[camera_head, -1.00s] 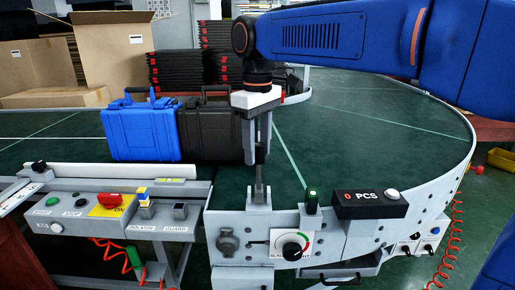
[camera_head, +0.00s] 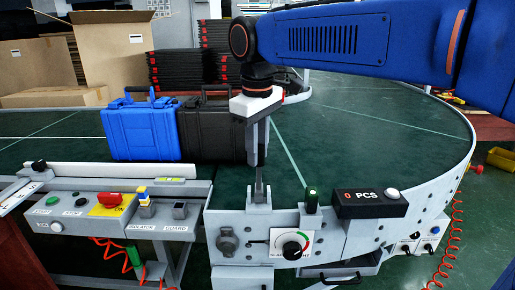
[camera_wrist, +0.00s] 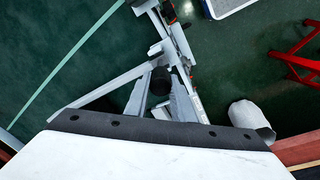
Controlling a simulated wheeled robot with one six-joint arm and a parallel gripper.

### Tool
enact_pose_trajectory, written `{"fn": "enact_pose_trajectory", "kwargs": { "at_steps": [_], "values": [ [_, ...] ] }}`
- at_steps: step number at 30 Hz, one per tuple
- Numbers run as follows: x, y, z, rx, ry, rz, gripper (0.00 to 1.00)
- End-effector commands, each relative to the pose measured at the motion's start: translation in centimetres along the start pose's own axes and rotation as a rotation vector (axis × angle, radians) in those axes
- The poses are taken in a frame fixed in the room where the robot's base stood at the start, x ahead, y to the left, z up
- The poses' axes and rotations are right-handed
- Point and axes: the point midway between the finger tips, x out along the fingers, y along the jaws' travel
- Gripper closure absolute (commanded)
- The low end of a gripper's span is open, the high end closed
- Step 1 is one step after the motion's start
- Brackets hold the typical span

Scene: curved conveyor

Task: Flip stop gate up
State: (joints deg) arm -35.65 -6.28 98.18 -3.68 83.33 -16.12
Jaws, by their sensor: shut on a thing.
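The stop gate's lever (camera_head: 259,192) is a thin grey upright rod on the front rail of the curved conveyor, at the middle of the head view. My gripper (camera_head: 258,158) points down over it and is shut on its upper end. The fingers largely hide the lever's top in the head view. In the wrist view a round black knob (camera_wrist: 160,80) shows between the two grey fingers. The gate's blocking part cannot be made out clearly.
A blue case (camera_head: 143,132) and a black case (camera_head: 205,130) stand on the green belt left of my gripper. A PCS counter (camera_head: 369,204) and a dial (camera_head: 292,245) sit right of the lever. A button panel (camera_head: 105,208) is at the left.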

Motion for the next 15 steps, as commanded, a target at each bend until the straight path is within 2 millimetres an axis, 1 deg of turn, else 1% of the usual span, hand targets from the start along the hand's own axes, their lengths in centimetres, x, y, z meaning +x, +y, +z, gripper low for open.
{"fn": "enact_pose_trajectory", "kwargs": {
  "at_steps": [1, 6, 15],
  "values": [
    [-0.1, -0.5, 0.3, -0.004, 0.020, 0.023, 1.00],
    [0.0, -1.9, 1.3, -0.006, 0.089, 0.119, 1.00],
    [0.7, -4.2, 2.9, -0.007, 0.211, 0.285, 1.00]
  ]
}}
